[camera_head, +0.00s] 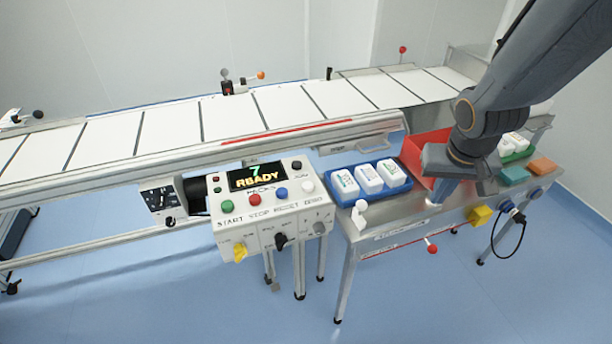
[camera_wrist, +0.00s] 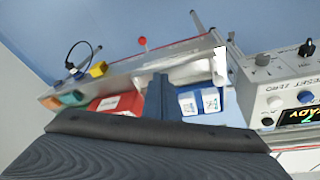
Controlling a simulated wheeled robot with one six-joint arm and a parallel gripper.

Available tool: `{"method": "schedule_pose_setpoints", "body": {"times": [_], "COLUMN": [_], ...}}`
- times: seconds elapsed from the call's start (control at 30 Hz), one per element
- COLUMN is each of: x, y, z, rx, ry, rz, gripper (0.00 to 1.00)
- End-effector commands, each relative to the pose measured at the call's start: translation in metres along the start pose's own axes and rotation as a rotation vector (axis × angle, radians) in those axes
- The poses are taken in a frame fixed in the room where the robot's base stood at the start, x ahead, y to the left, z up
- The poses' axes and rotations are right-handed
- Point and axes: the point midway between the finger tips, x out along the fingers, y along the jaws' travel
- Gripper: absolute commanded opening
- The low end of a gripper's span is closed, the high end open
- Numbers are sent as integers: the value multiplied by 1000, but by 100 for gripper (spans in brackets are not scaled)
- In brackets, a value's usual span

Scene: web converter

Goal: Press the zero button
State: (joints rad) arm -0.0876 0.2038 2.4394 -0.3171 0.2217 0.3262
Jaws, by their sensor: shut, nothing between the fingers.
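The control box (camera_head: 270,225) stands left of the steel table, its display reading 7 READY. Its zero button is the round white button (camera_head: 308,186) at the right end of the row, above the label ZERO, beside the blue reset button (camera_head: 281,193). In the wrist view the zero button (camera_wrist: 274,102) shows at the right, near the blue button (camera_wrist: 305,97). My gripper (camera_head: 432,204) is low over the steel table, well to the right of the box and apart from it. Its shut fingers (camera_wrist: 158,90) show in the wrist view, with nothing held.
A blue tray (camera_head: 370,196) of white packs lies between box and gripper. A red bin (camera_head: 420,160) is behind my gripper. The conveyor (camera_head: 250,110) runs behind.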

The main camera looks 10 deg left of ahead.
Motion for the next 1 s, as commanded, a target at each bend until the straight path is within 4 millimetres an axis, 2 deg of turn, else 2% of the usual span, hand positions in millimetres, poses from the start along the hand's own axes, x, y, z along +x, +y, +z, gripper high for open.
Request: {"method": "schedule_pose_setpoints", "body": {"times": [0.03, 0.1, 0.17, 0.23, 0.3, 0.4, 0.5, 0.6, 0.7, 1.0], "x": [-9, -11, -13, -17, -22, -30, -38, -43, -46, -46], "y": [-17, -46, -77, -118, -158, -210, -247, -270, -282, -285], "z": [-25, -57, -79, -96, -104, -103, -94, -85, -80, -78], "rx": [-28, -58, -83, -110, -135, -163, -180, -190, -195, -197], "ry": [58, 142, 201, 250, 273, 274, 249, 223, 205, 201], "rz": [-24, -82, -152, -252, -359, -505, -621, -696, -735, -747], "gripper": [0, 0, 0, 0, 0, 0, 0, 0, 0, 0]}}
